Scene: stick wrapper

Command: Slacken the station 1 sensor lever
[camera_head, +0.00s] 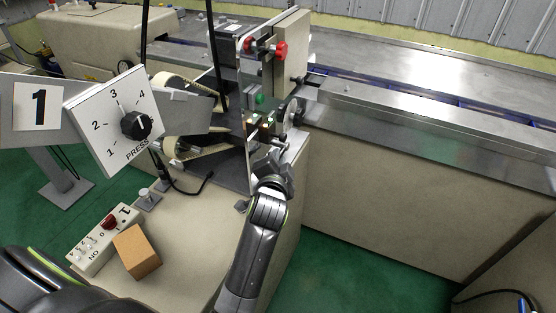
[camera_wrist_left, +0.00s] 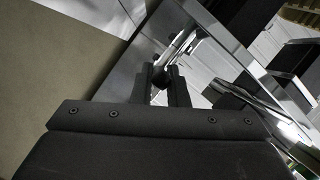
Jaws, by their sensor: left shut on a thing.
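My left gripper (camera_head: 274,168) reaches up to the metal frame at the right side of the station marked with a "1" sign (camera_head: 38,105). In the left wrist view its two dark fingers (camera_wrist_left: 160,82) are shut on the dark round knob (camera_wrist_left: 159,74) of the sensor lever. A thin bright rod appears to run from near the knob up and to the right beside a shiny metal plate. In the head view the gripper hides the knob, and I cannot tell the lever's angle. My right gripper is out of view.
A dial plate marked PRESS (camera_head: 115,115) stands at left. A control box (camera_head: 103,240) with a red knob and a brown block (camera_head: 136,251) sit on the beige cabinet below. Red knobs (camera_head: 281,50) are above my gripper. The steel conveyor (camera_head: 420,115) runs right.

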